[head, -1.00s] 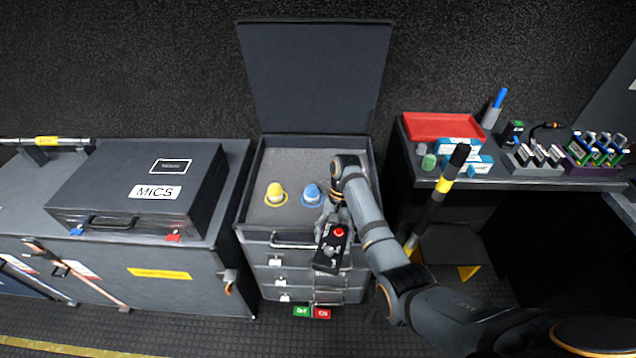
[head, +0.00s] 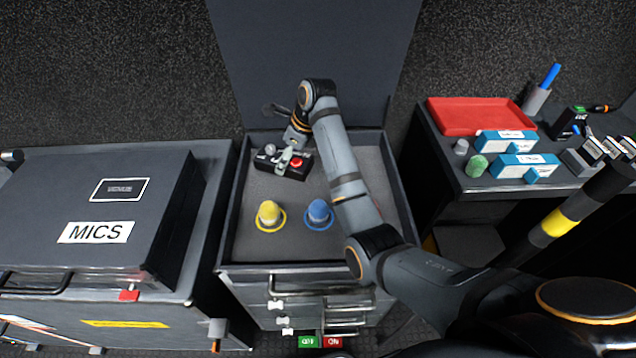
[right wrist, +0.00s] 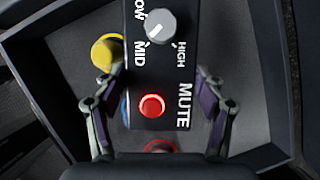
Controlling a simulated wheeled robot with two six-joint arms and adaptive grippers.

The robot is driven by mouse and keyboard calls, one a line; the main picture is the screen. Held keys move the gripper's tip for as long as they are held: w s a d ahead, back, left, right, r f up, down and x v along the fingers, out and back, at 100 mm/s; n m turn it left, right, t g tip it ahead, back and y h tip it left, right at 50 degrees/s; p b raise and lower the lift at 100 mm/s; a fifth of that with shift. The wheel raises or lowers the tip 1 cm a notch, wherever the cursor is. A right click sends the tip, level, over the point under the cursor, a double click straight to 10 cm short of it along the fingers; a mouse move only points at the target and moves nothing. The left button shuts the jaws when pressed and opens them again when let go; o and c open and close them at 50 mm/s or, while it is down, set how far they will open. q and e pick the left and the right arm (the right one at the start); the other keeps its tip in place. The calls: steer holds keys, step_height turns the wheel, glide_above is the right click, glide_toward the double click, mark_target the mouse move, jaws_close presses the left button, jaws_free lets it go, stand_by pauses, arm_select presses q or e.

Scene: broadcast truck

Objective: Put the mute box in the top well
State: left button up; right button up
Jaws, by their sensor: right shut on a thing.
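The mute box (head: 270,166) is black with a red button and a grey knob. In the head view it is over the back left part of the top well (head: 372,205), an open grey-lined bay at the top of the drawer cabinet. My right gripper (head: 290,158) is shut on the mute box, which also fills the middle of the right wrist view (right wrist: 165,75) between the two fingers (right wrist: 158,112). I cannot tell whether the box touches the well floor. My left gripper is not in view.
A yellow knob (head: 269,213) and a blue knob (head: 318,211) stand in the front of the well. The raised lid (head: 310,60) is behind it. A MICS case (head: 100,215) is at left; a red tray (head: 480,116) is on the right desk.

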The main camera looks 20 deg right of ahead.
steer(key=w+d+f, duration=0.1)
steer(key=d+f, duration=0.1)
steer(key=d, duration=0.1)
steer(key=w+d+f, duration=0.2)
steer(key=d+f, duration=0.1)
steer(key=d, duration=0.1)
steer(key=w+d+f, duration=0.2)
steer(key=d+f, duration=0.1)
steer(key=shift+d+f, duration=0.25)
steer(key=shift+d, duration=0.05)
steer(key=shift+d+f, duration=0.15)
steer(key=shift+f, duration=0.05)
steer(key=f, duration=0.3)
steer(key=shift+w+d+f+b, duration=0.1)
steer(key=shift+d+f+b, duration=0.1)
steer(key=shift+f+b, duration=0.15)
steer(key=o, duration=1.4)
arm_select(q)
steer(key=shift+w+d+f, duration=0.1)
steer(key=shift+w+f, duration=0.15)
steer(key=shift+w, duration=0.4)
arm_select(e)
steer(key=shift+r, duration=0.15)
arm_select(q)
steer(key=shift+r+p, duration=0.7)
arm_select(e)
steer(key=v, duration=1.2)
steer(key=shift+a, duration=0.1)
